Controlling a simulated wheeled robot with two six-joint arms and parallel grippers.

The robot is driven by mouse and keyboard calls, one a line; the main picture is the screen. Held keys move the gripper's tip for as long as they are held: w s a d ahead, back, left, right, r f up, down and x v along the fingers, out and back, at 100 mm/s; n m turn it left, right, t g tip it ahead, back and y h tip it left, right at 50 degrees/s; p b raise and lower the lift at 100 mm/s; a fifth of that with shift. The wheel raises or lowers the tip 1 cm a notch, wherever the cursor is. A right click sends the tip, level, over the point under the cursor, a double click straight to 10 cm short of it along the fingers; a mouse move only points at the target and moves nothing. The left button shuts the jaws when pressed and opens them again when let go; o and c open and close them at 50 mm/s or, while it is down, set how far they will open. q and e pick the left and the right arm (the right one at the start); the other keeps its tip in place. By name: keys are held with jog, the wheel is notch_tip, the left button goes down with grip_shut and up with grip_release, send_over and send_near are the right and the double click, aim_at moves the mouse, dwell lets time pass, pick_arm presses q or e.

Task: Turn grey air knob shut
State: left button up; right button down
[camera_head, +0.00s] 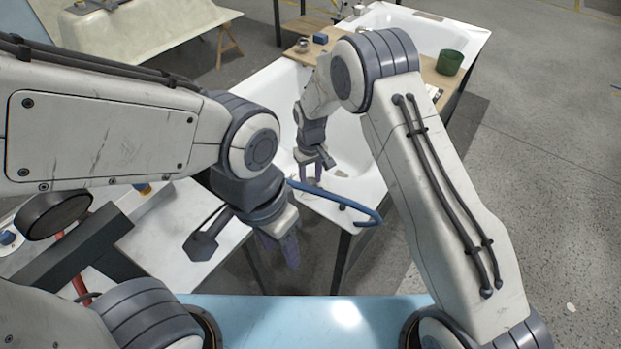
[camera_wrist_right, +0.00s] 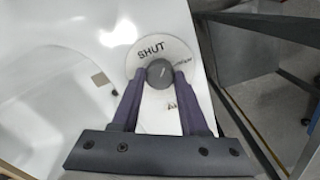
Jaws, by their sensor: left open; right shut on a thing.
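The grey air knob (camera_wrist_right: 160,73) sits at the middle of a round pale dial plate (camera_wrist_right: 139,56) on the white bathtub shell. The plate reads "SHUT" above the knob; other lettering to the right and below is partly hidden or too small to read. My right gripper (camera_wrist_right: 162,80) is shut on the knob, one dark purple finger on each side. In the head view my right gripper (camera_head: 312,172) reaches down to the near end of the tub, and the knob is hard to make out. My left gripper (camera_head: 280,248) is open and empty, lower and nearer, apart from the tub.
A blue curved bar (camera_head: 340,198) lies near the tub's front edge. Another tub shell (camera_head: 140,30) stands at the back left. Open floor lies at right.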

aim_at(310, 181)
jog(key=n, duration=0.4)
jog(key=shift+a+b, duration=0.1)
jog(key=shift+b, duration=0.2)
jog(key=shift+w+r+n, duration=0.1)
jog(key=shift+n, duration=1.8)
jog(key=shift+c, duration=2.1)
grip_release()
notch_tip(310, 181, up, 10)
jog(key=b, duration=0.1)
jog(key=shift+r+b, duration=0.2)
jog(key=shift+b, duration=0.15)
